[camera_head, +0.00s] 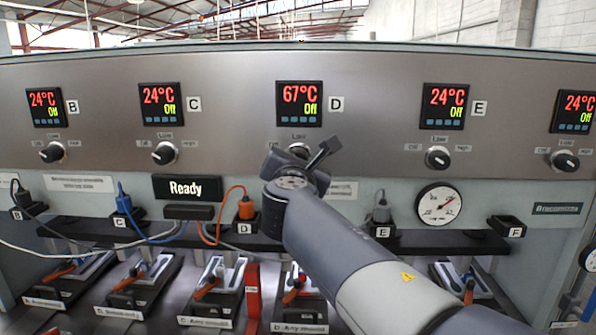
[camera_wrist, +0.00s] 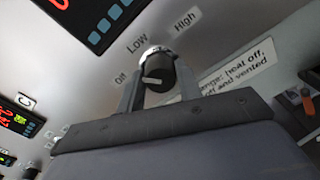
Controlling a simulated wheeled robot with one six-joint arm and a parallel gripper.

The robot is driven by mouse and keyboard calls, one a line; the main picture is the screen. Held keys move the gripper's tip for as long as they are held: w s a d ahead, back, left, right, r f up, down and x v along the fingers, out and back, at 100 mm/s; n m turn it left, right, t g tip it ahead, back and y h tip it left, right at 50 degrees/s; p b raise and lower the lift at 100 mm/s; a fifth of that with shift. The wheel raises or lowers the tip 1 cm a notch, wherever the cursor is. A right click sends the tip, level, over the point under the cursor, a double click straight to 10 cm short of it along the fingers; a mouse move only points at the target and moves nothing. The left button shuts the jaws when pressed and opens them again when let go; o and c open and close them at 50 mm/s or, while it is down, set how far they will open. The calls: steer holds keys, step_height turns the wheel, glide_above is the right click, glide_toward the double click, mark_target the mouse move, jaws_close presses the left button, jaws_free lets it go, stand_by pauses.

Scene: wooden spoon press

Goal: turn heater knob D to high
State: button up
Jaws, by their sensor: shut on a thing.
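Heater knob D (camera_wrist: 160,70) is a black round knob with a white pointer mark. In the wrist view it sits between the two fingers of my gripper (camera_wrist: 158,85), which is shut on it. Its pointer mark appears to lie toward the "Off" label; "Low" and "High" are printed around it. In the head view my gripper (camera_head: 302,158) is at the panel below display D (camera_head: 299,103) and hides the knob. Display D reads 67°C in red and "Off" in green.
Other knobs sit on the same panel: B (camera_head: 52,153), C (camera_head: 164,153) and E (camera_head: 438,157). Their displays read 24°C and "Off". A "Ready" sign (camera_head: 187,187), plugs with cables and a round gauge (camera_head: 438,205) are below. Presses stand underneath.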

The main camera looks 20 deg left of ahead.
steer(key=m+b, duration=0.4)
steer(key=m, duration=0.2)
steer(key=m+b, duration=0.5)
steer(key=m, duration=0.2)
steer(key=m+b, duration=0.4)
steer(key=m, duration=0.2)
steer(key=shift+f+m, duration=0.3)
steer(key=shift+m, duration=0.3)
steer(key=o, duration=1)
steer(key=shift+r, duration=0.1)
steer(key=shift+c, duration=0.2)
